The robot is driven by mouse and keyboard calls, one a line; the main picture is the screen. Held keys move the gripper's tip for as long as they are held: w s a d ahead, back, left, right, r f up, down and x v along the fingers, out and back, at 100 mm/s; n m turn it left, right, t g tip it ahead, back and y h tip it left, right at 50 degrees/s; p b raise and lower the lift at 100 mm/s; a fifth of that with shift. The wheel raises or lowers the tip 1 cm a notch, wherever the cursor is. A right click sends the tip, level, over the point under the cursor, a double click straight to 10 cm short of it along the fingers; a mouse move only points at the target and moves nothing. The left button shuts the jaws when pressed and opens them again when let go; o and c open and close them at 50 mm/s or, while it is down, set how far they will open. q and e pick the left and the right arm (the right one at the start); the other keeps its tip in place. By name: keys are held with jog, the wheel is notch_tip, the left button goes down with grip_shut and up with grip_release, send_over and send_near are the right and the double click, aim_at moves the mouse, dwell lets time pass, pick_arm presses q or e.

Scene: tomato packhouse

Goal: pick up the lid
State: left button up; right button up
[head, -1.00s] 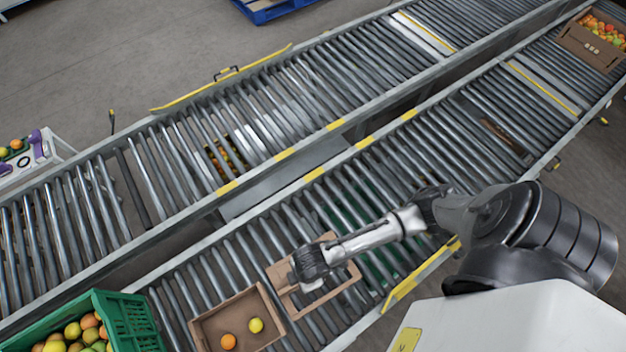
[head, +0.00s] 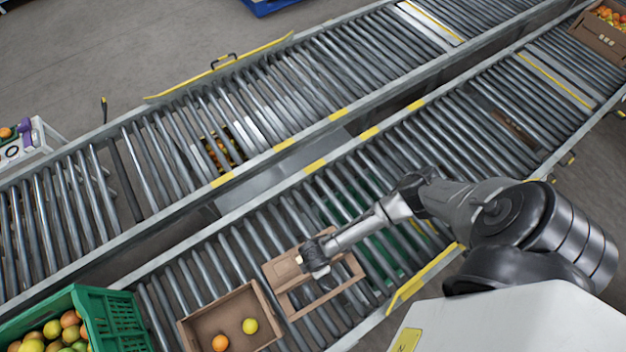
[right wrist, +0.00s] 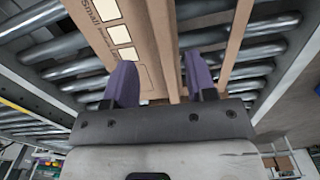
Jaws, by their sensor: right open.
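The lid is a brown cardboard piece (head: 282,269) with open gaps, lying on the rollers of the near conveyor, beside an open cardboard box. My right gripper (head: 312,262) is over its upper part and hides some of it. In the right wrist view the two purple fingers (right wrist: 160,72) are apart, with a cardboard strip of the lid (right wrist: 162,28) showing between them. I cannot tell whether the fingers touch the cardboard. A printed panel of the lid shows at the upper left there. My left gripper is not in view.
The open cardboard box (head: 188,334) holds an orange fruit (head: 220,343) and a yellow one (head: 250,326). A green crate (head: 112,318) of fruit stands at the lower left. A second conveyor (head: 280,100) runs behind.

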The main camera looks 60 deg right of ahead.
jog(key=f, duration=0.2)
jog(key=f+b, duration=0.1)
jog(key=f, duration=0.1)
jog(key=shift+s+a, duration=0.1)
jog(key=shift+s, duration=0.1)
jog(key=shift+f+b, duration=0.4)
jog(key=shift+f, duration=0.3)
jog(key=shift+c, duration=0.4)
grip_shut()
